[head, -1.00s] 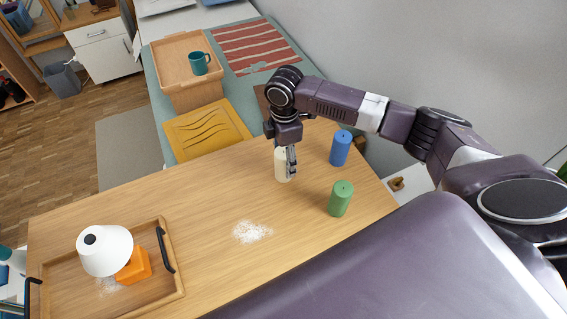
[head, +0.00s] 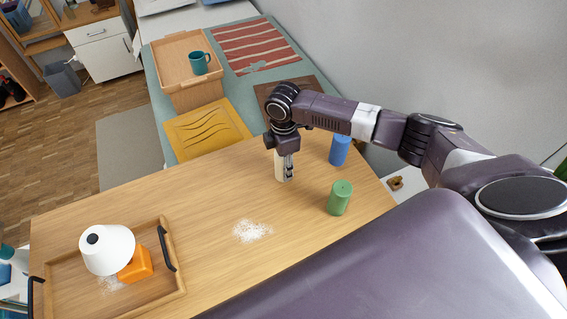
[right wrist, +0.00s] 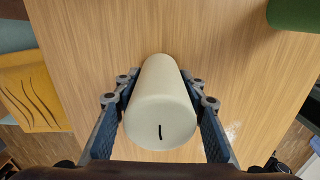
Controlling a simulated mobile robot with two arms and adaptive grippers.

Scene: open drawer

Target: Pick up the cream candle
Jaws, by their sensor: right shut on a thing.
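The cream candle (head: 279,167) stands upright on the wooden table, partly hidden by my right gripper in the head view. My right gripper (head: 287,172) points down from above and is shut on the candle. In the right wrist view the cream candle (right wrist: 160,105) shows its top with a dark wick, and the fingers of the right gripper (right wrist: 160,110) lie along both its sides. I cannot tell whether the candle's base touches the table. My left gripper is not in view.
A green candle (head: 340,198) and a blue candle (head: 340,150) stand to the right. White powder (head: 252,230) lies mid-table.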

